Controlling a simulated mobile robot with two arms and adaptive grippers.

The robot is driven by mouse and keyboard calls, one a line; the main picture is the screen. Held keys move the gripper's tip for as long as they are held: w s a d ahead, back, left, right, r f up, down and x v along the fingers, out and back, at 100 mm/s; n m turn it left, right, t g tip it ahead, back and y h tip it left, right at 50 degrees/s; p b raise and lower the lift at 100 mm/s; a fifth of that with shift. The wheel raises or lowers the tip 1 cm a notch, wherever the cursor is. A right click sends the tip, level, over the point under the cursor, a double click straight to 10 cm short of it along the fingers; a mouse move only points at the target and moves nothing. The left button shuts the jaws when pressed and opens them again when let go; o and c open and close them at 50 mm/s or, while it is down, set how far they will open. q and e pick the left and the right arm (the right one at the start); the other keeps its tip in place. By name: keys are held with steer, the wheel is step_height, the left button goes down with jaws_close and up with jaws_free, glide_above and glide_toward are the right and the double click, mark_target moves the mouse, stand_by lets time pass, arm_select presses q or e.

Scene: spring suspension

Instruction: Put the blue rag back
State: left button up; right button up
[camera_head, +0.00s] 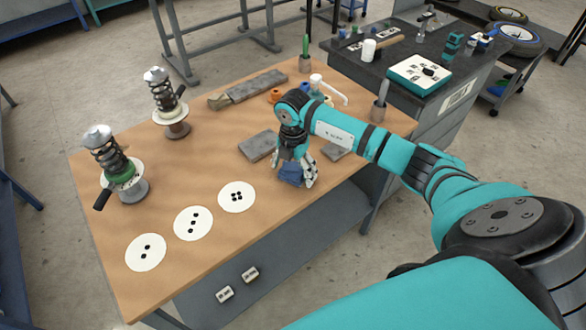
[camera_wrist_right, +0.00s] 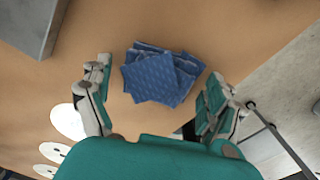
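The blue rag (camera_head: 292,173) is a folded, layered cloth lying on the wooden table (camera_head: 216,125) near its front edge. In the right wrist view the blue rag (camera_wrist_right: 160,76) lies ahead of the spread fingers, roughly between them. My right gripper (camera_head: 297,177) reaches down over the rag in the head view, partly covering it. In the wrist view the right gripper (camera_wrist_right: 158,100) is open, with its fingers well apart on either side of the rag and nothing held. My left gripper is not in view.
Two spring struts (camera_head: 121,174) (camera_head: 168,110) stand at the left. White dotted discs (camera_head: 193,223) lie along the front. A dark bench (camera_head: 350,62) with a teal-edged tray (camera_head: 418,74) stands at the back right.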

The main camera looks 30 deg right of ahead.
mark_target(293, 169)
steer(key=shift+r, duration=0.55)
step_height(293, 169, up, 11)
steer(key=b, duration=0.1)
steer(key=shift+r+b, duration=0.15)
steer(key=shift+b, duration=0.25)
